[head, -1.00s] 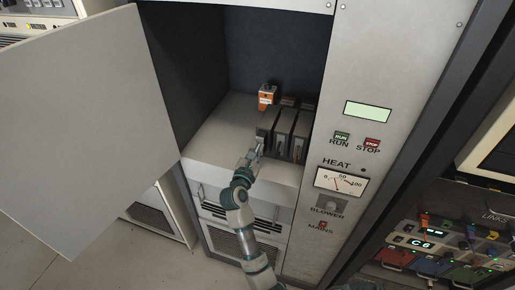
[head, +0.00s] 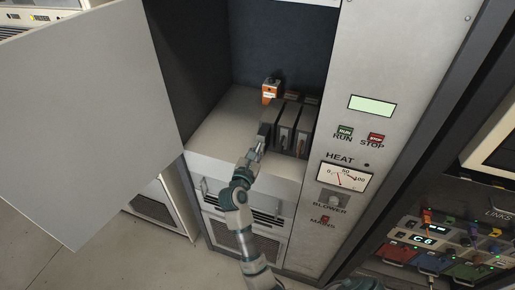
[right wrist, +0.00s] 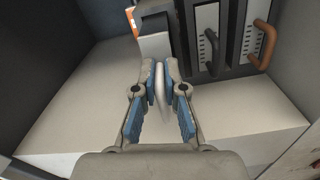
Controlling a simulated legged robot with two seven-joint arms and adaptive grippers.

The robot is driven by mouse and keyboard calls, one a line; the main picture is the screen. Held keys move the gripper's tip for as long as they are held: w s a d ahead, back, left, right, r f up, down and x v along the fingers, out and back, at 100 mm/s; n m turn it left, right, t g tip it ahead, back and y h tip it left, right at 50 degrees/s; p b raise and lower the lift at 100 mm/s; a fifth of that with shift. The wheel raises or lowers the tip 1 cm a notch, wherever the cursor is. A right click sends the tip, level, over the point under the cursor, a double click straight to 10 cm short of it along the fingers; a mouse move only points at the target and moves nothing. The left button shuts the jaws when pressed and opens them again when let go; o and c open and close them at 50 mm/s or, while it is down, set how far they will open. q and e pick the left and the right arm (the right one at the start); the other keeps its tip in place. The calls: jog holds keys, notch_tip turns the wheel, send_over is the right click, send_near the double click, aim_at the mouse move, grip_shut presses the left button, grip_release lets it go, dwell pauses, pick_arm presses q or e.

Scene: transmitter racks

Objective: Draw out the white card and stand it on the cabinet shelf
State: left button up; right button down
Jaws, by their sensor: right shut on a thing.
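The white card (right wrist: 156,46) shows in the right wrist view as a pale block at the left end of the card row. Its front stands farther out than the other cards. In the head view it (head: 266,130) is partly covered by my right gripper (head: 257,150). In the right wrist view my right gripper (right wrist: 163,82) is shut on the card's pale loop handle (right wrist: 163,95). The cabinet shelf (head: 222,130) is a light grey surface with bare room left of the cards. My left gripper is not in view.
Beside the white card are a card with a grey handle (right wrist: 210,45) and one with a brown handle (right wrist: 264,42). An orange block (head: 270,89) stands behind the row. The open cabinet door (head: 85,110) is at left; the control panel (head: 375,60) is at right.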

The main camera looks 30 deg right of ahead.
jog(key=shift+s+a+f, duration=0.1)
jog(key=shift+s+f, duration=0.05)
jog(key=shift+s+a, duration=0.4)
jog(key=shift+a, duration=0.1)
jog(key=c, duration=1.2)
grip_release()
